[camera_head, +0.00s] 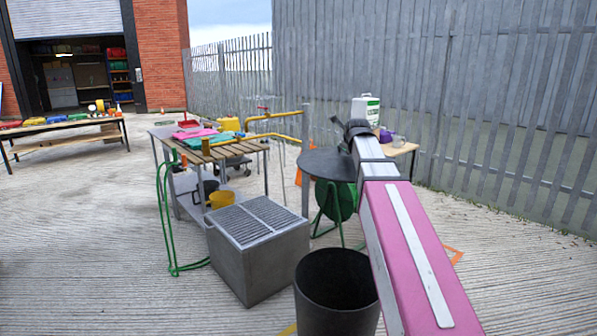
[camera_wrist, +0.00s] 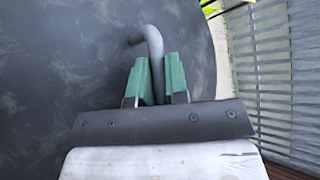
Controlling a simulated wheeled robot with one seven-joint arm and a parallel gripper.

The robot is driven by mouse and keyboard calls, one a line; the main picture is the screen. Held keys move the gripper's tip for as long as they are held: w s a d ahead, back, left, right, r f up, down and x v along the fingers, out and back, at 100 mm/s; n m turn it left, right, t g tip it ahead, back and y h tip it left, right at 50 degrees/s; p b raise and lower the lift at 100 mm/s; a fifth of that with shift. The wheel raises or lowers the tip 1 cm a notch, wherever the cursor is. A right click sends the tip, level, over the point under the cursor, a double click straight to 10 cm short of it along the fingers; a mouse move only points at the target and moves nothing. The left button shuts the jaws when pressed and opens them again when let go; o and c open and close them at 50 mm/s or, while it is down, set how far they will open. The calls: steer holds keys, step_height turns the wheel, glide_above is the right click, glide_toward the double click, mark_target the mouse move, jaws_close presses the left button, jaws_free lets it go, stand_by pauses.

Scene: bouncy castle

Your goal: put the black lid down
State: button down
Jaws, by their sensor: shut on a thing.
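The black lid (camera_head: 325,163) is a round dark disc at the end of my arm in the head view, seemingly held in the air in front of a green hose reel. In the wrist view the lid (camera_wrist: 60,60) fills the left and middle, with its bent grey handle (camera_wrist: 152,45) standing up from it. My gripper (camera_wrist: 159,75) is shut on this handle, with its green fingers on either side. An open black bin (camera_head: 337,285) stands at the bottom of the head view, nearer than the lid. The lid's underside is hidden.
A grey block with a grated top (camera_head: 257,222) stands left of the bin. Behind it is a slatted table (camera_head: 215,150) with coloured cloths. The green reel (camera_head: 340,200) and a small table (camera_head: 402,150) are near the lid. A metal fence (camera_head: 500,100) closes the right side.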

steer(key=s+f, duration=0.6)
steer(key=f, duration=0.6)
steer(key=s+f, duration=0.6)
steer(key=f, duration=0.5)
steer(key=shift+f, duration=0.4)
